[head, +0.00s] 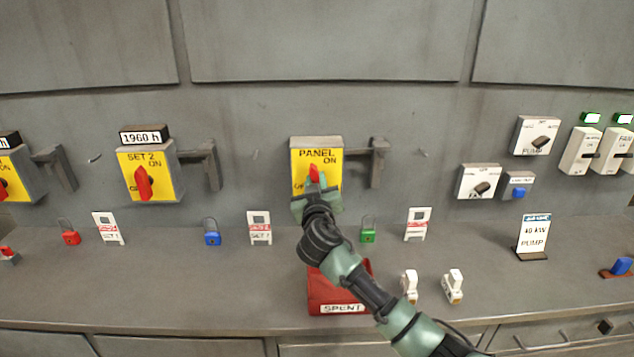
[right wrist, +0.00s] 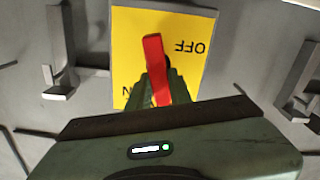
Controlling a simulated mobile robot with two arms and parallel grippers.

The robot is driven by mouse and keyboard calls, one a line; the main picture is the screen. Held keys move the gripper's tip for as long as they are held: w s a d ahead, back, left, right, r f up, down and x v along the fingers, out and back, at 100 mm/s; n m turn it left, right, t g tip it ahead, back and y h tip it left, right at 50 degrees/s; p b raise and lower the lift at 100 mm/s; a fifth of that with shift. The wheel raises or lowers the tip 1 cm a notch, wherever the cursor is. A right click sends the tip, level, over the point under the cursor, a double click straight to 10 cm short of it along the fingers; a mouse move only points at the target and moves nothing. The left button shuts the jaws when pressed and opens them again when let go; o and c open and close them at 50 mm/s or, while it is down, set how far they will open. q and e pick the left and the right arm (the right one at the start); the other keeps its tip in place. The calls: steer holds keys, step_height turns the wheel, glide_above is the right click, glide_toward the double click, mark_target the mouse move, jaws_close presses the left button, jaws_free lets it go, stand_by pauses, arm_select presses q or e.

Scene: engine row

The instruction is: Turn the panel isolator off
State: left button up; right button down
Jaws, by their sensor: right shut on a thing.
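The panel isolator (head: 325,150) is a yellow plate marked PANEL, ON and OFF on a grey box on the wall. Its red handle (head: 314,173) stands near upright, slightly tilted. My right gripper (head: 315,187) is at the handle, covering its lower part and most of the OFF mark. In the right wrist view the plate is upside down, with OFF at upper right. There the red handle (right wrist: 154,65) sits between the green fingers of my right gripper (right wrist: 163,92), which is shut on it. My left gripper is not in view.
The SET 2 isolator (head: 146,172) is to the left. A grey bracket (head: 372,160) juts out right of the panel isolator. A green padlock (head: 368,232), tags and a red SPENT box (head: 325,293) are on the counter below. Pump switches (head: 536,136) are at right.

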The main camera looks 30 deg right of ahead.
steer(key=n, duration=0.3)
steer(key=shift+w+a+f+n, duration=0.1)
steer(key=shift+w+a+n, duration=0.05)
steer(key=shift+n, duration=0.25)
steer(key=n+p, duration=0.1)
steer(key=n, duration=0.2)
steer(key=shift+a+f+n, duration=0.1)
steer(key=shift+a+n, duration=0.05)
steer(key=shift+n, duration=0.15)
steer(key=shift+w+a+f+n+p, duration=0.15)
steer(key=shift+n+p, duration=0.3)
steer(key=shift+n, duration=0.75)
steer(key=shift+s+d+f+n+p, duration=0.15)
steer(key=shift+n+p, duration=0.3)
steer(key=shift+n, duration=0.75)
steer(key=shift+w+a+f+n+p, duration=0.2)
steer(key=shift+n+p, duration=0.25)
steer(key=shift+n, duration=0.75)
steer(key=c, duration=1.3)
jaws_free()
steer(key=shift+s, duration=0.1)
